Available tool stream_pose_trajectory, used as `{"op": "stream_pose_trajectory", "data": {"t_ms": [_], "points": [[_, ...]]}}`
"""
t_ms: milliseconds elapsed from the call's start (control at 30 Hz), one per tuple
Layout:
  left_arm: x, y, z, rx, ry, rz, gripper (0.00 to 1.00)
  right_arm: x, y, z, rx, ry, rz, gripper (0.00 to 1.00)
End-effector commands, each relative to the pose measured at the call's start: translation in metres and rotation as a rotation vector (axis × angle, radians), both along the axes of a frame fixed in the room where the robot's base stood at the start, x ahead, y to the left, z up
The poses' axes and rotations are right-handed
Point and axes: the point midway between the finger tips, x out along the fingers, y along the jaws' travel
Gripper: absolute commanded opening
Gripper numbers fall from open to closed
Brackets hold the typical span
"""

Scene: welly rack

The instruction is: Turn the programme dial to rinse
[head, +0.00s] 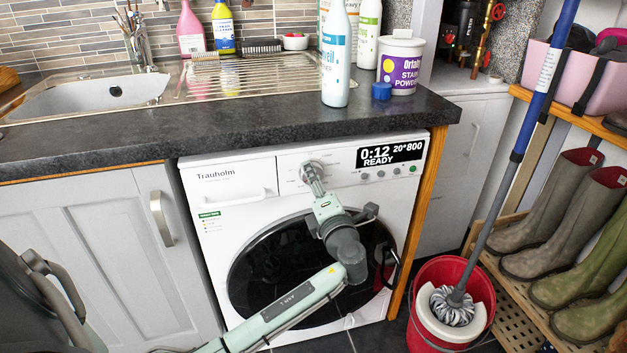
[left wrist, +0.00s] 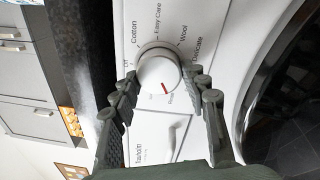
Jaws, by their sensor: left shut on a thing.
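The white washing machine (head: 222,225) stands under the worktop, its round dark door shut. Its display (head: 390,153) reads 0:12, 20° 800 and READY. The dial's red mark points down the picture, slightly right, towards small lettering that seems to start with R. My right gripper is out of view.
The detergent drawer (head: 237,197) is left of the dial. Bottles and a stain powder tub (head: 400,65) stand on the worktop (head: 230,112) above. A red bucket (head: 425,275) with a mop and a boot rack (head: 510,300) stand to the right.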

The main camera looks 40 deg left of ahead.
Motion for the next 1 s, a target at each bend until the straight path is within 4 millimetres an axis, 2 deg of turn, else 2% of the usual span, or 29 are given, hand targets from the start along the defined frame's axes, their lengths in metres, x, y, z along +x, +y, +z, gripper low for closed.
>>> {"op": "stream_pose_trajectory", "data": {"t_ms": [167, 200, 367, 733, 867, 1000], "points": [[0.001, 0.002, 0.003, 0.002, -0.005, 0.002, 0.16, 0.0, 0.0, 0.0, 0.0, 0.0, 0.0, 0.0], [0.001, 0.002, 0.003, 0.002, -0.005, 0.002, 0.46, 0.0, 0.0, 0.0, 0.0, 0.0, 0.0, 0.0], [0.0, 0.001, 0.002, 0.002, -0.004, 0.001, 0.65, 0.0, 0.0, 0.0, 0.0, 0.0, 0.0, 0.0], [-0.002, -0.003, 0.0, 0.0, -0.001, 0.0, 0.66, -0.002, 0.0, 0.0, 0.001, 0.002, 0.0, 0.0], [-0.013, -0.017, -0.001, 0.0, -0.001, -0.002, 0.66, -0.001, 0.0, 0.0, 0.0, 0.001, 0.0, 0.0], [-0.032, -0.04, -0.002, 0.001, -0.002, -0.003, 0.66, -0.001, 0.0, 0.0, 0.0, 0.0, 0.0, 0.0]]}}
